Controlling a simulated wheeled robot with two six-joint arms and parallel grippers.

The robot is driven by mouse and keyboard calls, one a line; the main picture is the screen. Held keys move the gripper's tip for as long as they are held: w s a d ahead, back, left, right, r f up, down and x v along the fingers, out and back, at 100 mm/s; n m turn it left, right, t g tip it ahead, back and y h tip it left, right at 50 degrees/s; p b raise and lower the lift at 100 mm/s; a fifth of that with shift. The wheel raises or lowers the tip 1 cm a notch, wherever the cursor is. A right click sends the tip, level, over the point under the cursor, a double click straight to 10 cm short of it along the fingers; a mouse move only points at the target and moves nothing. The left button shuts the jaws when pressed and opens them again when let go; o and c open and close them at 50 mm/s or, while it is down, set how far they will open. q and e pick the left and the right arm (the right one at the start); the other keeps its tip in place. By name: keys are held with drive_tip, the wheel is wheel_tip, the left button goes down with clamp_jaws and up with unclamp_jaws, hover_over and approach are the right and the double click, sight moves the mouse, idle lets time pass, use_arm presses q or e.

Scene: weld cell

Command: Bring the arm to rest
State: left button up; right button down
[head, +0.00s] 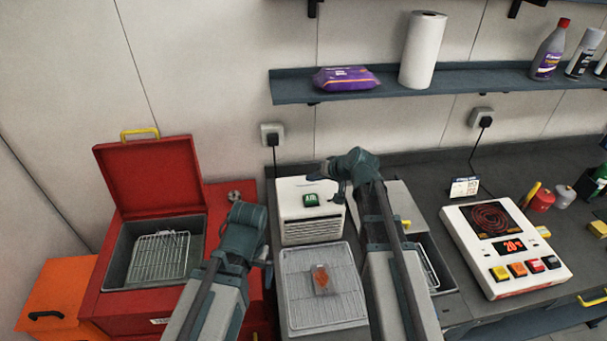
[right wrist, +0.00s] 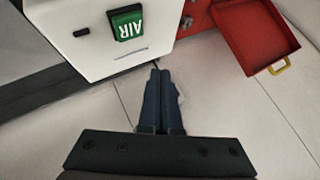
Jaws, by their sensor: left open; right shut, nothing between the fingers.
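My right gripper (head: 318,172) is raised in front of the wall, above the white unit with the green AIR button (head: 311,200). In the right wrist view its two fingers (right wrist: 160,78) are closed together with nothing between them. My left gripper (head: 266,268) is open, between the red chest and the wire-rack tray. It is small and partly hidden by its own wrist, and I see nothing held in it.
A red chest (head: 103,285) with raised lid holds a wire rack. A tray (head: 291,322) bears an orange item (head: 321,280). A grey box (head: 442,272) stands partly behind my right arm. A hotplate (head: 541,262) is right, a shelf (head: 400,89) above.

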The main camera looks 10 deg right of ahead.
drive_tip(key=s+a+f+n+g+h+b, duration=0.1)
drive_tip(key=s+a+f+g+b, duration=0.1)
drive_tip(key=s+f, duration=0.3)
drive_tip(key=s+a+f+n+g+h+b, duration=0.1)
drive_tip(key=s+a+f+b, duration=0.3)
drive_tip(key=s, duration=0.5)
drive_tip(key=s+a+f+n+g+h+b, duration=0.2)
drive_tip(key=s+a+f+n+g+b, duration=0.1)
drive_tip(key=s+f, duration=0.3)
drive_tip(key=shift+s+a+f+g, duration=0.2)
drive_tip(key=shift+s+a+g, duration=0.15)
drive_tip(key=shift+s, duration=0.15)
drive_tip(key=s+h, duration=0.1)
drive_tip(key=s+f+b, duration=0.1)
drive_tip(key=s, duration=0.1)
drive_tip(key=s+g+h, duration=0.1)
drive_tip(key=s, duration=0.1)
drive_tip(key=shift+s+d+f+n+h, duration=0.15)
drive_tip(key=shift+d+f+n+h, duration=0.15)
drive_tip(key=shift+d+f+n, duration=0.1)
drive_tip(key=shift+s, duration=0.1)
drive_tip(key=shift+r, duration=0.1)
drive_tip(key=shift+d, duration=0.1)
